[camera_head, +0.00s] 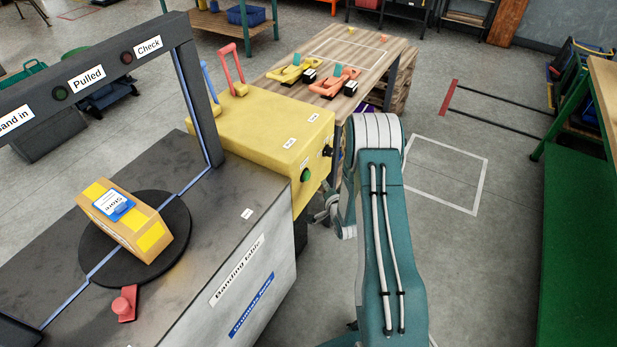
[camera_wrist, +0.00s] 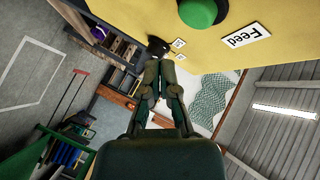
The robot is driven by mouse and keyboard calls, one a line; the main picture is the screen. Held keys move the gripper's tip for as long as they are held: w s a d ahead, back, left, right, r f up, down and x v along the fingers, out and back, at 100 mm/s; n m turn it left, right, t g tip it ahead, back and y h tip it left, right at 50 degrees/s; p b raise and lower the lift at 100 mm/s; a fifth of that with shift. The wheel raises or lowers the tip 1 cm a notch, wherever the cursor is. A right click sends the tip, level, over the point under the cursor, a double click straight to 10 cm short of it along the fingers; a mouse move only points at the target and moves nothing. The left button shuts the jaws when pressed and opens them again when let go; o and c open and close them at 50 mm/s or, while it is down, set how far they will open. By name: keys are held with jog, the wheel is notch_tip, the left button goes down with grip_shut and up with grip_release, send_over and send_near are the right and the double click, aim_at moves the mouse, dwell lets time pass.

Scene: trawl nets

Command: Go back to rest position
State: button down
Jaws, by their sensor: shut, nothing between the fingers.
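My gripper (camera_wrist: 159,72) is shut and empty in the wrist view, its two fingers together. It points towards the yellow machine (camera_wrist: 130,15), close to a small black knob (camera_wrist: 157,46). I cannot tell whether the fingertips touch the knob. In the head view my teal arm reaches forward on the right of the yellow machine (camera_head: 255,125), and most of the gripper is hidden behind the arm. The machine's side has a green button (camera_head: 305,175) and a black knob (camera_head: 327,151).
The banding table (camera_head: 215,235) stands at left under a dark frame (camera_head: 193,90), with a taped carton (camera_head: 150,238) on its round black plate. A wooden table (camera_head: 285,72) with tools stands behind the machine. A green bench (camera_head: 580,240) is at right. Floor between is clear, with a white outlined square (camera_head: 445,175).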

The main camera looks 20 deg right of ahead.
jog(key=shift+s+d, duration=0.5)
jog(key=shift+s, duration=0.2)
dwell(0.3)
notch_tip(320, 180, up, 13)
jog(key=w+a+n+g, duration=0.2)
jog(key=a+n, duration=0.1)
jog(key=s+a+r+n+g, duration=0.2)
jog(key=s+a+r, duration=0.1)
jog(key=r, duration=0.4)
jog(key=s+a+r+n+g, duration=0.1)
jog(key=s+a+r, duration=0.1)
jog(key=s+r, duration=0.3)
jog(key=s+a+r+n+g, duration=0.1)
jog(key=s+a+r+n, duration=0.1)
jog(key=s, duration=0.6)
jog(key=s+a+r+n+g+y, duration=0.1)
jog(key=s+a+r, duration=0.3)
jog(key=s, duration=0.5)
jog(key=s+a+r+n+g, duration=0.2)
jog(key=s+a+r+n, duration=0.1)
jog(key=s, duration=0.6)
notch_tip(320, 180, up, 2)
jog(key=shift+a+n+g+y, duration=0.3)
jog(key=shift+a+n+g, duration=0.1)
jog(key=shift+a, duration=0.1)
